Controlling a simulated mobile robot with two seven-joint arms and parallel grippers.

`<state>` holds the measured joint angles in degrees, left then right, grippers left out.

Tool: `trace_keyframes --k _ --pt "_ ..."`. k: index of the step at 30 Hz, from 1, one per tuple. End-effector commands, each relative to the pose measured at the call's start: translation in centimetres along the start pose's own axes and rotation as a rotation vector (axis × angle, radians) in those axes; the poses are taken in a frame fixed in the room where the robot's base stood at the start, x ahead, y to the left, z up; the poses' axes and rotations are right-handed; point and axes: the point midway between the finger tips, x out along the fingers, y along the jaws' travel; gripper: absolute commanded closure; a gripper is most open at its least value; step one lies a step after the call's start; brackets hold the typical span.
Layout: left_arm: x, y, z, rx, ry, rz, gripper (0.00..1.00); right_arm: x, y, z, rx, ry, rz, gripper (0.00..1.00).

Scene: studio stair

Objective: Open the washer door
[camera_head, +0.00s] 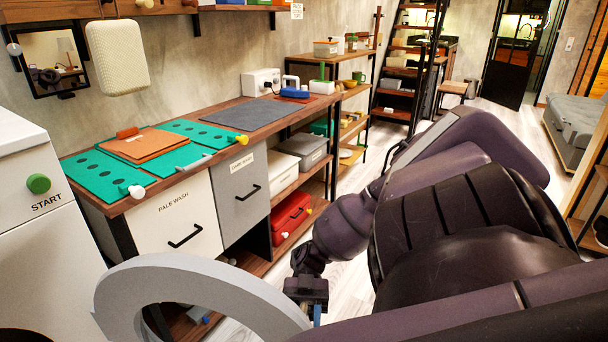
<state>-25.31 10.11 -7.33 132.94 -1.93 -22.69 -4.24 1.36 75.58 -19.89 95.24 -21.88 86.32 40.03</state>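The white washer (40,235) stands at the left edge, with a green START button (38,183) on its upper front. A dark round patch shows low on its front, cut off by the frame. A large pale grey ring (150,275), which looks like the washer door, stands out from the washer's front at the bottom; its lower part is cut off. My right arm comes in from the right. Its dark gripper (307,300) points down just beside the ring's right side. The fingertips are mostly hidden, and I cannot tell whether they touch the ring. My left gripper is out of view.
A wooden bench (230,140) with green mats and a grey mat runs along the wall. Under it are a PALE WASH bin (170,215), a grey bin (240,195) and a red case (290,215). Pale floor (345,270) is free beyond my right arm.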

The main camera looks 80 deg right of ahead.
Motion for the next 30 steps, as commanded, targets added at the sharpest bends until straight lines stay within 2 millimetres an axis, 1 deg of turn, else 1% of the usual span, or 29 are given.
trace_keyframes --k 4,8,15,21,25,30 --pt "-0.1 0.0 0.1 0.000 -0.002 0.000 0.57 -0.4 0.1 0.0 -0.001 0.000 -0.001 0.62" --pt "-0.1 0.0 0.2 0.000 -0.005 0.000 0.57 -1.9 0.1 0.0 -0.001 -0.002 0.000 0.62" --pt "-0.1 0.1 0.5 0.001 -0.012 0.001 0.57 -6.4 0.1 0.1 0.002 -0.003 0.002 0.62" --pt "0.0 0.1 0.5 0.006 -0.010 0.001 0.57 -9.3 0.0 0.1 0.002 -0.002 0.001 0.62" --pt "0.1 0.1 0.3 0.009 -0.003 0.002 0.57 -10.3 0.0 0.1 0.001 -0.002 0.001 0.62" --pt "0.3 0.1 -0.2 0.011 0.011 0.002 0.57 -10.8 0.0 0.0 0.000 0.000 0.000 0.62"
